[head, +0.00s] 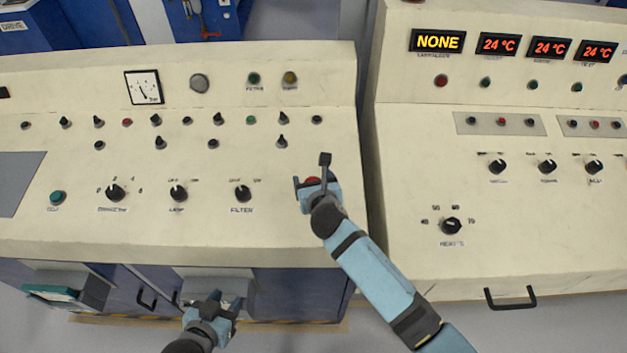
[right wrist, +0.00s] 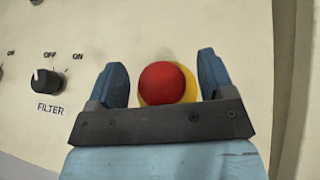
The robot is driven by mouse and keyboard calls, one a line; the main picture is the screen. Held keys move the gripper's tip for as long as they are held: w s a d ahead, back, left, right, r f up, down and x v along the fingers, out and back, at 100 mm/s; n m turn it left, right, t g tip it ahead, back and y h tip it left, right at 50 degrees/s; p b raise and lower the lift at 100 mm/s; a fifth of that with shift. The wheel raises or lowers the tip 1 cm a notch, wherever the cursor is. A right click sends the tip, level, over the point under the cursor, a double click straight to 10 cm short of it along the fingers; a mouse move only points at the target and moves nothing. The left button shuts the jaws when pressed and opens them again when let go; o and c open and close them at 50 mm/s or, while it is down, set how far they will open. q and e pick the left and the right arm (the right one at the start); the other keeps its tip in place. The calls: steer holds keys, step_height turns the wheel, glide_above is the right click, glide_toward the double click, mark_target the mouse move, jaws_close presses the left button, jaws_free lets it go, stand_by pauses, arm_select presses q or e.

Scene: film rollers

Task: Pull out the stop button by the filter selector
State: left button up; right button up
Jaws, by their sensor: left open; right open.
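The stop button is a red mushroom head on a yellow base; in the right wrist view the stop button (right wrist: 165,83) sits between the two fingers. In the head view only part of its red top (head: 313,181) shows, the rest hidden by my right gripper (head: 318,180). My right gripper is open, with a finger on each side of the button and gaps visible. The filter selector (head: 243,194) is a black knob to the left of the button; it also shows in the right wrist view (right wrist: 46,82). My left gripper (head: 214,303) is open and empty, low in front of the console.
The cream console (head: 60,230) carries several knobs, switches and lamps. A gap separates it from the right console (head: 540,250), which has a NONE display (head: 437,41) and a heater knob (head: 451,225). The panel around the button is clear.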

steer(key=v, duration=1.3)
steer(key=shift+s+r, duration=0.25)
steer(key=shift+s, duration=0.1)
steer(key=shift+d, duration=0.2)
